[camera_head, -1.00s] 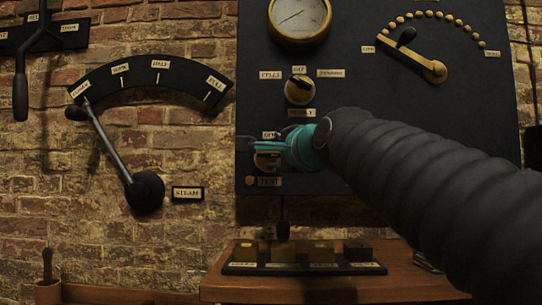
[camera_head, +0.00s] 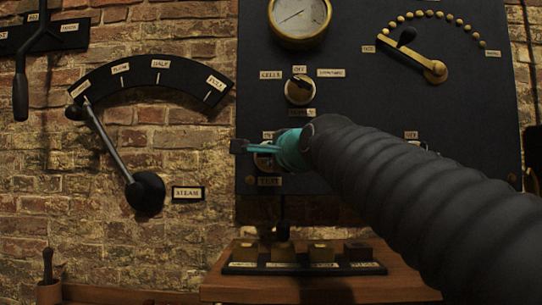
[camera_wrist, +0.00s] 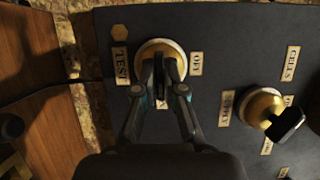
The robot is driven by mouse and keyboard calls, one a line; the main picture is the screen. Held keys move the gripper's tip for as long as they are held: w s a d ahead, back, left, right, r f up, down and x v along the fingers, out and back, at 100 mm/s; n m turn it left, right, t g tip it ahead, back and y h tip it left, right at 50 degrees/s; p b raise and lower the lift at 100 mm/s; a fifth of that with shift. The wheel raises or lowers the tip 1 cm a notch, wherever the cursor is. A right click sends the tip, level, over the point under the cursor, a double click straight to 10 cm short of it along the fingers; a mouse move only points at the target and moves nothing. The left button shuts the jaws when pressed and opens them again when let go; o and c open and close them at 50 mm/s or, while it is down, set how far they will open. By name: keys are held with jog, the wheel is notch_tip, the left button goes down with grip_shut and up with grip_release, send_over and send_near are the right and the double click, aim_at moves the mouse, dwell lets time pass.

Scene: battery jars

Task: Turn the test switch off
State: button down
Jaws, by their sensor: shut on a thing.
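The test switch (camera_wrist: 150,47) is a round brass dial with a pale rim and a dark handle, low on the left of the black panel. In the head view only part of its dial (camera_head: 263,162) shows behind my gripper. In the wrist view the TEST label (camera_wrist: 121,65) is left of the dial and the OFF label (camera_wrist: 196,64) is right of it. My gripper (camera_wrist: 161,72) is shut on the handle in front of the dial. The fingers hide much of the handle, so its exact angle is hard to tell. My gripper also shows in the head view (camera_head: 250,147).
A selector knob (camera_head: 299,91) sits above the switch, with a gauge (camera_head: 299,20) higher up. A brass arc lever (camera_head: 420,60) is at upper right. A steam lever (camera_head: 115,150) is on the brick wall at left. A wooden shelf (camera_head: 300,290) holds several small blocks below.

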jog(key=shift+r+p, duration=0.1)
jog(key=shift+p, duration=0.2)
jog(key=n+g+h+p, duration=0.1)
jog(key=n+h+p, duration=0.1)
jog(key=n+p, duration=0.1)
jog(key=n+g+h+p, duration=0.1)
jog(key=n+h+p, duration=0.1)
jog(key=n, duration=0.3)
jog(key=n+g+h+p, duration=0.1)
jog(key=n+h+p, duration=0.1)
jog(key=n+p, duration=0.2)
jog(key=shift+a+r+n+h+p, duration=0.1)
jog(key=shift+a+n+h+p, duration=0.2)
jog(key=shift+n, duration=0.3)
dwell(0.6)
jog(key=c, duration=1.3)
grip_release()
jog(key=shift+o, duration=0.2)
